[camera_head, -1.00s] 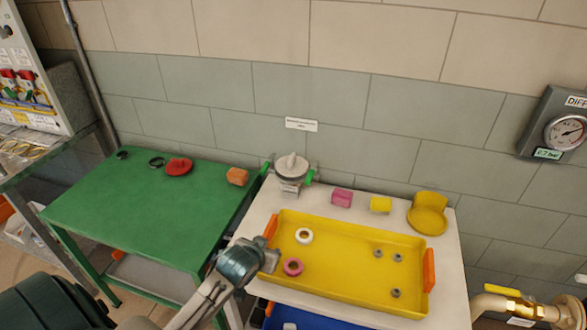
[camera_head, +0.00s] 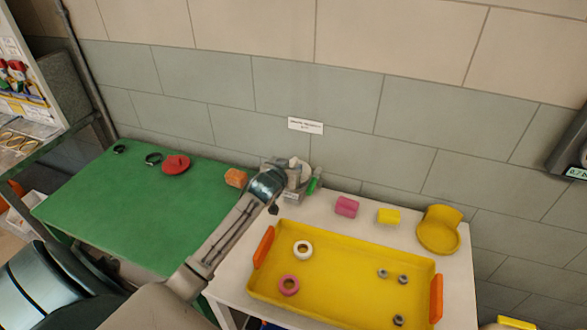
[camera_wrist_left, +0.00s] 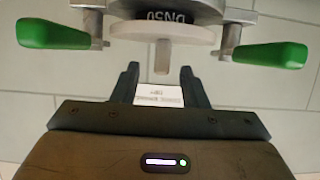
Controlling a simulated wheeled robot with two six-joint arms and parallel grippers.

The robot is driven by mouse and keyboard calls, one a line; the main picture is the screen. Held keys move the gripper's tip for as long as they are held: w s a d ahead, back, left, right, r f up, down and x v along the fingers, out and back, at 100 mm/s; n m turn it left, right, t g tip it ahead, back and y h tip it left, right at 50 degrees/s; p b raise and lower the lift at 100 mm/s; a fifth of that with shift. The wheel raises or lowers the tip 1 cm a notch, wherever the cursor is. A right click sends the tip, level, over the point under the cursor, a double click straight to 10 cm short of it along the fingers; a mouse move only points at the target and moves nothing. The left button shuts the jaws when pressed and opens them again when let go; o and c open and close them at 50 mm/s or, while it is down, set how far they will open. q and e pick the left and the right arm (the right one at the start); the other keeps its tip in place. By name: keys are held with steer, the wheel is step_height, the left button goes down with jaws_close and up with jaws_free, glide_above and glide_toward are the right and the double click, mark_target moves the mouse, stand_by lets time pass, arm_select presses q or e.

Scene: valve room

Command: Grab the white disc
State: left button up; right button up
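The white disc (camera_wrist_left: 165,32) sits in a grey metal fitting marked DN50 (camera_wrist_left: 165,10), with a short stem (camera_wrist_left: 163,56) pointing toward my left gripper. In the head view the disc (camera_head: 299,164) is partly covered by my left gripper (camera_head: 272,190). In the left wrist view the two dark fingers of my left gripper (camera_wrist_left: 160,84) are apart with nothing between them. The stem's end is just beyond and between the fingertips; I see no contact. My right gripper is not in view.
Green handles (camera_wrist_left: 52,34) (camera_wrist_left: 272,54) stick out on both sides of the fitting. Pink (camera_head: 346,206) and yellow blocks (camera_head: 388,216) stand right; an orange block (camera_head: 235,178) stands left.

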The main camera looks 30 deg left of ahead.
mark_target(292, 163)
arm_select(q)
steer(key=shift+w+f, duration=0.2)
steer(key=shift+w, duration=0.1)
steer(key=shift+w+a+f+p, duration=0.1)
steer(key=shift+w+a+p, duration=0.1)
steer(key=shift+w+p, duration=0.35)
steer(key=shift+w+a+f+p, duration=0.1)
steer(key=shift+w+a+p, duration=0.15)
steer(key=shift+w, duration=0.35)
steer(key=shift+x, duration=1)
steer(key=shift+w+f, duration=0.25)
steer(key=shift+f, duration=0.05)
steer(key=shift+s+r, duration=0.1)
steer(key=c, duration=0.7)
jaws_close()
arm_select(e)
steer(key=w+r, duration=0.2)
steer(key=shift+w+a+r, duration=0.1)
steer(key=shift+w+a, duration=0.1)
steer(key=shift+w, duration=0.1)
